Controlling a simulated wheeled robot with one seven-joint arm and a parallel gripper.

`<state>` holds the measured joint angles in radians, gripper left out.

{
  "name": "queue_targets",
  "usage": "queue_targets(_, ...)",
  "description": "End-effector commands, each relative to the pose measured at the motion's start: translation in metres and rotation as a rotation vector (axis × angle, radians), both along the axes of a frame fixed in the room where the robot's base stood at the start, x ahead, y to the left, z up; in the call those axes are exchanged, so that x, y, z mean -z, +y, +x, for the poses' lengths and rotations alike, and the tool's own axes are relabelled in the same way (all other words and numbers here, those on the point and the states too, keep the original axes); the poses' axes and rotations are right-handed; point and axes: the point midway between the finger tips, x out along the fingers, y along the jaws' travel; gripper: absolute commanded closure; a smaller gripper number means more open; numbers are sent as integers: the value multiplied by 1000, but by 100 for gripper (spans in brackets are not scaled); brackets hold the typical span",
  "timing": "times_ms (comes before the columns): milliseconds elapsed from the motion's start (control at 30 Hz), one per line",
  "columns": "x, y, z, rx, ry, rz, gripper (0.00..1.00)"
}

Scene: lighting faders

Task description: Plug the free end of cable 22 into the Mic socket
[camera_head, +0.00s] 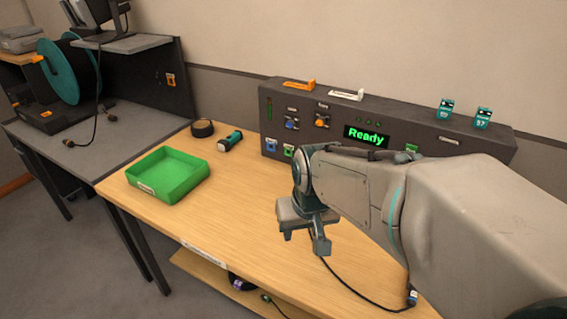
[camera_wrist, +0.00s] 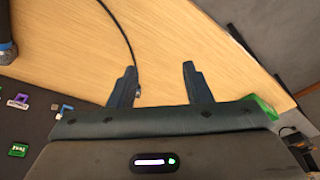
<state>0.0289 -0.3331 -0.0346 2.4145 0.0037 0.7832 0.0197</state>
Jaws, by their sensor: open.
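My gripper (camera_head: 305,238) is open above the wooden table, with bare table between its fingers in the wrist view (camera_wrist: 160,78). A thin black cable (camera_head: 350,298) lies on the table and runs to a blue-and-white plug (camera_head: 412,297) near the front right. In the wrist view the cable (camera_wrist: 122,32) comes down to beside the left finger; whether it touches is unclear. No number 22 is readable. The dark panel (camera_head: 345,106) has blue (camera_head: 271,146) and green (camera_head: 288,150) sockets. The wrist view shows a purple socket (camera_wrist: 18,101). Which socket is Mic is not readable; my arm hides part of the panel.
A green tray (camera_head: 168,178), a dark roll (camera_head: 202,128) and a teal cylinder (camera_head: 230,141) sit left on the table. Two teal tags (camera_head: 446,108) stand on the panel top. Another cable (camera_head: 240,283) lies on the lower shelf.

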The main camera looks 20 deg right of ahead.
Motion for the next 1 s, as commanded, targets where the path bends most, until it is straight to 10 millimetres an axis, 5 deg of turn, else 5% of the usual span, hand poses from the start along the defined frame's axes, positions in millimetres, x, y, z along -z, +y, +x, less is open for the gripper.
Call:
queue_targets(300,26,-27,103,68,-46,6,55)
queue_targets(600,72,-72,180,149,-93,-20,55)
queue_targets(1000,107,-97,213,185,-118,-42,55)
